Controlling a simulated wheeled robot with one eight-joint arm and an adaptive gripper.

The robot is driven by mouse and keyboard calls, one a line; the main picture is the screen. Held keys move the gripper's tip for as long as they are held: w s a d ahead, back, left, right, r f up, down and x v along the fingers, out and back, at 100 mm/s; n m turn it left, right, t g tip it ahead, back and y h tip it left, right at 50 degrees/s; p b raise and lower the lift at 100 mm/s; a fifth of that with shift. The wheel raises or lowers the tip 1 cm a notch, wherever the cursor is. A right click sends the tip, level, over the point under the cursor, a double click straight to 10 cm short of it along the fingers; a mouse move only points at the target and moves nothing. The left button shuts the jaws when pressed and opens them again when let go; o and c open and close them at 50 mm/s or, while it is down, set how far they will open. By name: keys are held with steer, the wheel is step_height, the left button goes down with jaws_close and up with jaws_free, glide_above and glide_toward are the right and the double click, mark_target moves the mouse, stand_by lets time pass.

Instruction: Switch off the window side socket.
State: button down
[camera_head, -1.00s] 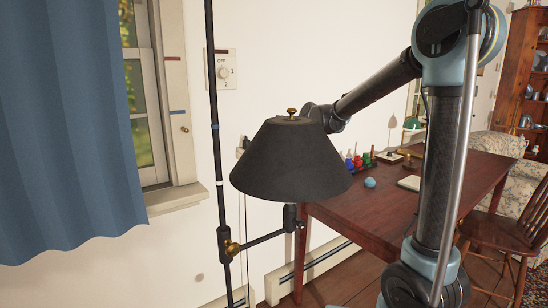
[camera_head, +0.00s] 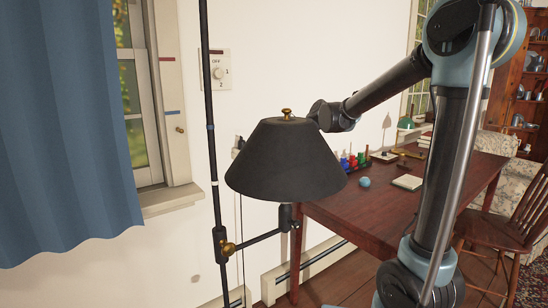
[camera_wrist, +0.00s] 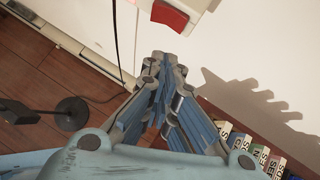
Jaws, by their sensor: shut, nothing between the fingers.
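A white socket box with a red rocker switch (camera_wrist: 170,14) shows at the top edge of the wrist view, cut off by the frame. My gripper (camera_wrist: 164,62) is shut and empty, its fingertips below the switch in the picture and apart from it. In the head view, a small plate with a dark plug and cord (camera_head: 238,146) shows on the wall beside the lamp pole, partly covered by the lampshade. I cannot tell whether it is the same socket. My gripper is hidden behind the lampshade in the head view.
A floor lamp with a black shade (camera_head: 285,160) stands in front of the wall. A rotary wall switch marked OFF (camera_head: 216,70) is above. A wooden desk (camera_head: 400,205) with small items stands right. A blue curtain (camera_head: 65,130) hangs left. A dark cord (camera_wrist: 114,45) hangs near my fingers.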

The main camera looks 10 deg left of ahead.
steer(key=v, duration=0.8)
steer(key=shift+r, duration=0.2)
steer(key=shift+d, duration=0.1)
steer(key=shift+s, duration=0.65)
steer(key=a+r+x, duration=0.2)
steer(key=x, duration=1.1)
steer(key=shift+w, duration=0.25)
